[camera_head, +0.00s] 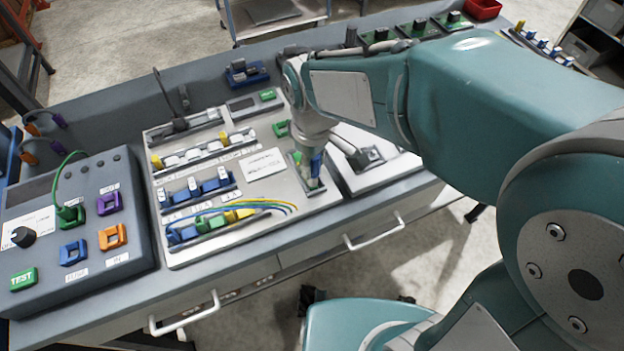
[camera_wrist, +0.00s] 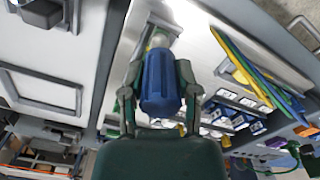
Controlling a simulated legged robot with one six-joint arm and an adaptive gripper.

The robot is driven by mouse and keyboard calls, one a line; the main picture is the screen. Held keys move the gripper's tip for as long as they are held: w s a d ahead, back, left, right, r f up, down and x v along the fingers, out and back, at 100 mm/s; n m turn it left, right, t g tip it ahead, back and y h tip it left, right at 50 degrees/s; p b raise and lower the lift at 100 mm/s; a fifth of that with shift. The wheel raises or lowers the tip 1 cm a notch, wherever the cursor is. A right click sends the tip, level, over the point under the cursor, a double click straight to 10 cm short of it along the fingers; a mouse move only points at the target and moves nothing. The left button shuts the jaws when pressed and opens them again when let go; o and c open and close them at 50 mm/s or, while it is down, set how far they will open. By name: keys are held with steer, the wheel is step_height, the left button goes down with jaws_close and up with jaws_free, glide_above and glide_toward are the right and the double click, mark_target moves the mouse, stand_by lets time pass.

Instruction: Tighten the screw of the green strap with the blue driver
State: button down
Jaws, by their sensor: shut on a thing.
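The blue driver (camera_head: 317,162) is in my gripper, above the right part of the pale panel. In the wrist view the blue driver (camera_wrist: 160,85) fills the space between the two fingers of my gripper (camera_wrist: 160,98), which is shut on its handle. A pale round part shows past the handle's far end; I cannot tell whether the tip touches a screw. A small green piece (camera_head: 297,157), possibly the green strap, shows just left of the driver, beside a dark-framed recess. The strap's screw is not discernible.
The pale panel (camera_head: 264,221) carries switches, blue blocks and coloured wires to the left. A grey test box (camera_head: 75,262) with coloured sockets stands at far left. A second plate with a dark-framed fitting (camera_head: 368,158) is close on the right. Drawer handles stick out in front.

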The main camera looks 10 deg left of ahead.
steer(key=m, duration=1.2)
steer(key=shift+a+m, duration=0.1)
steer(key=shift+m, duration=0.3)
steer(key=m, duration=0.6)
steer(key=shift+m, duration=0.3)
steer(key=m, duration=0.6)
steer(key=shift+r, duration=0.1)
steer(key=shift+r, duration=0.7)
